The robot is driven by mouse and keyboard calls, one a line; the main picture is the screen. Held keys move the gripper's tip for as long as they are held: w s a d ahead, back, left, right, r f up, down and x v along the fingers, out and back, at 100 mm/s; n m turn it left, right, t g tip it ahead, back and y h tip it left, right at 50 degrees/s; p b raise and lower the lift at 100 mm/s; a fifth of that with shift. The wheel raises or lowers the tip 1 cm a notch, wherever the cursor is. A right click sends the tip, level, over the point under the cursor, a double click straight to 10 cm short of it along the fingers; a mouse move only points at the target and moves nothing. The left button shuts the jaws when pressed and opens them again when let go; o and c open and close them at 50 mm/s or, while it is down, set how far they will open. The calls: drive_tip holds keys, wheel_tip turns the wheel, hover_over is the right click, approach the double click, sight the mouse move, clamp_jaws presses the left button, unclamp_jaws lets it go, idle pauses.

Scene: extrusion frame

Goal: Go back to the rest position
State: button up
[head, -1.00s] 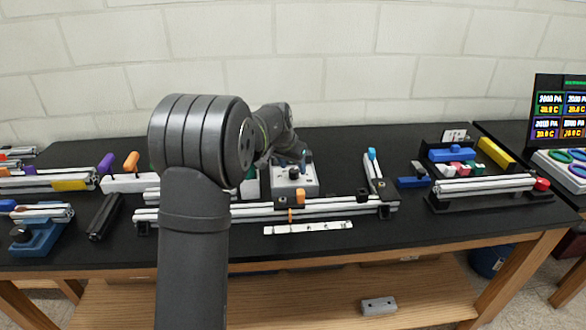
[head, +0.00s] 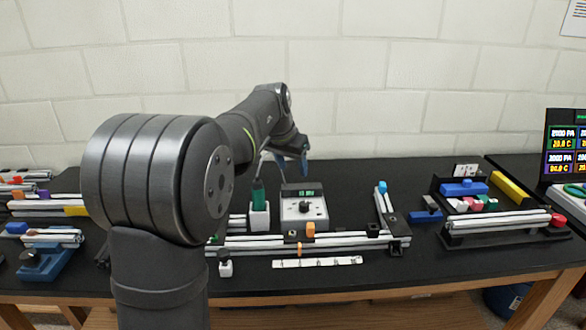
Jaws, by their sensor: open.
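My gripper (head: 286,158) shows small at the far end of my arm, in front of the wall and above the back part of the black bench (head: 350,175). It is open, and I see nothing held in it. A grey box with a dial and a green display (head: 303,208) stands on the bench below it. A white holder with a green-handled tool (head: 259,205) is just left of that box. My arm hides part of the left side of the bench.
An aluminium extrusion frame (head: 340,243) lies across the middle front, with a white strip (head: 318,262) before it. A black tray with extrusions and coloured parts (head: 500,225) is at the right. A blue fixture (head: 45,262) is at the left. The air above the right side is clear.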

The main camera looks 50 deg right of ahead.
sight(305, 203)
drive_tip(key=x, duration=1.7)
drive_tip(key=shift+d+f, duration=0.1)
drive_tip(key=shift+f, duration=0.1)
drive_tip(key=shift+f, duration=0.1)
drive_tip(key=shift+s+n+t, duration=0.15)
drive_tip(key=shift+n+t, duration=0.45)
drive_tip(key=shift+n, duration=0.9)
drive_tip(key=d+v, duration=0.1)
drive_tip(key=v, duration=1.6)
drive_tip(key=w+a+r+n, duration=0.2)
drive_tip(key=a+r+n, duration=0.1)
drive_tip(key=a, duration=0.8)
drive_tip(key=shift+a, duration=0.3)
